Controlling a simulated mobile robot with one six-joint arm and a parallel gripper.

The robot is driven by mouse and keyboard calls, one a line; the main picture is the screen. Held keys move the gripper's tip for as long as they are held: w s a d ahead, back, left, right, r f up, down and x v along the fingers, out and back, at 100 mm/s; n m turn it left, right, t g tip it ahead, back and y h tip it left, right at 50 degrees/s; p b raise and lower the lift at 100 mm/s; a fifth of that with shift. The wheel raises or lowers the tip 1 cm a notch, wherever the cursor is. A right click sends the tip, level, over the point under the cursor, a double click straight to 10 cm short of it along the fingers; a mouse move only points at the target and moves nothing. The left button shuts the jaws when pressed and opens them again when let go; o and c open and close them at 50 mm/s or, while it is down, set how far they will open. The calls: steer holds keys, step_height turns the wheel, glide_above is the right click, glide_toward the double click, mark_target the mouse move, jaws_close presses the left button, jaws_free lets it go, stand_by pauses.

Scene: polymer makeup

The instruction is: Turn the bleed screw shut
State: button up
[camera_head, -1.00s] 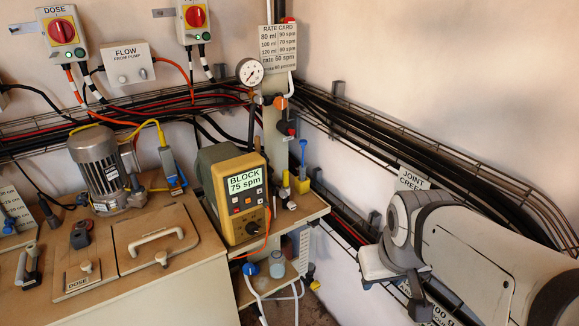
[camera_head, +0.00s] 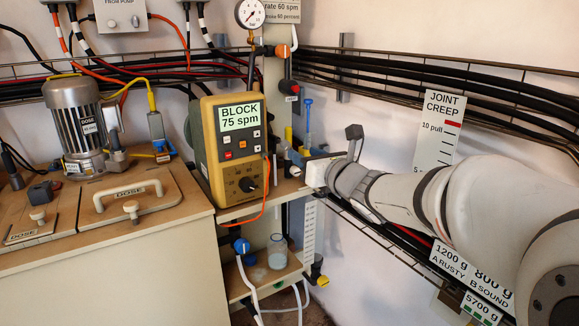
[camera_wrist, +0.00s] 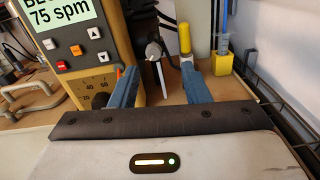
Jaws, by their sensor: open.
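My gripper (camera_wrist: 158,70) is open, its two blue fingers pointing toward the shelf beside the yellow pump unit (camera_wrist: 85,42). In the wrist view a small grey knob (camera_wrist: 153,51) on a pale stem stands between and just beyond the fingertips. It looks like the bleed screw, but no label on it is readable. A yellow-topped post (camera_wrist: 184,40) stands by the right fingertip. I see no contact with the knob. In the head view my gripper (camera_head: 304,158) is at the shelf right of the pump unit (camera_head: 238,150) and partly covers the small fittings there.
A yellow holder (camera_wrist: 222,63) with a blue tool stands to the right. The pump display reads BLOCK 75 spm. An orange cable (camera_head: 265,200) hangs at its front. A jar (camera_head: 277,252) sits on the lower shelf; a wire cable rack (camera_head: 400,80) runs along the right wall.

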mark_target(287, 147)
steer(key=shift+n+y, duration=0.3)
steer(key=shift+n, duration=0.3)
steer(key=x, duration=0.8)
steer(key=shift+s+a+f+b, duration=0.1)
steer(key=shift+s+a+b, duration=0.1)
steer(key=shift+a+b, duration=0.15)
jaws_close()
